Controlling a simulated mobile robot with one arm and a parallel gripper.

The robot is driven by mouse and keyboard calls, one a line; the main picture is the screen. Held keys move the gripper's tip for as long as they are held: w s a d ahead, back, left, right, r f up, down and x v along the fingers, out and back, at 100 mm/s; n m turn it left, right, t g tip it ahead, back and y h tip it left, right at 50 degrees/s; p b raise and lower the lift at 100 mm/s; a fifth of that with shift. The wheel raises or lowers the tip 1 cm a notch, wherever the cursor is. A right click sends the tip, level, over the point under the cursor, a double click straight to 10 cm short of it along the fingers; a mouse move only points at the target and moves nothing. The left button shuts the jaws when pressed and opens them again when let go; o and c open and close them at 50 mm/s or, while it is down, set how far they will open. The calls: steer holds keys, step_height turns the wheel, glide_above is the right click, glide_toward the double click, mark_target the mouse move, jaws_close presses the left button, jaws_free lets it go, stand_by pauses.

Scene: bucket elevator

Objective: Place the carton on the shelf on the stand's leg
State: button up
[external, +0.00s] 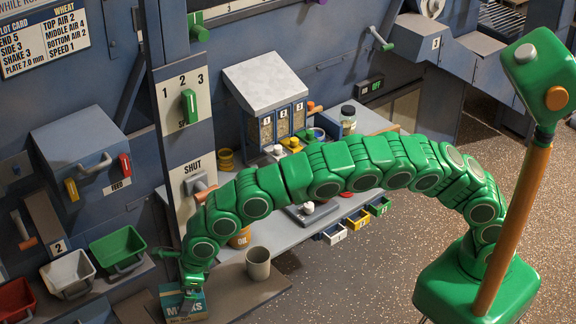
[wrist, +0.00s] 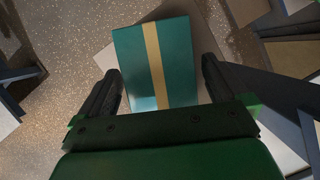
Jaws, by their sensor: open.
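In the wrist view the carton (wrist: 135,60) shows a teal face with a tan stripe and lies between my fingers. My gripper (external: 188,284) points down at the carton; in the wrist view my gripper (wrist: 160,85) is open, with one finger on each side. A gap shows beside each finger, and nothing is clearly gripped. I cannot tell which part is the shelf on the stand's leg.
A beige mug (external: 258,263) stands on the wooden board (external: 232,298), right of the carton. A grey workbench (external: 290,225) with jars and small drawers lies behind my arm. Speckled floor is open at right.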

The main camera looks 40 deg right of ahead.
steer(key=v, duration=1.1)
steer(key=shift+r, duration=0.35)
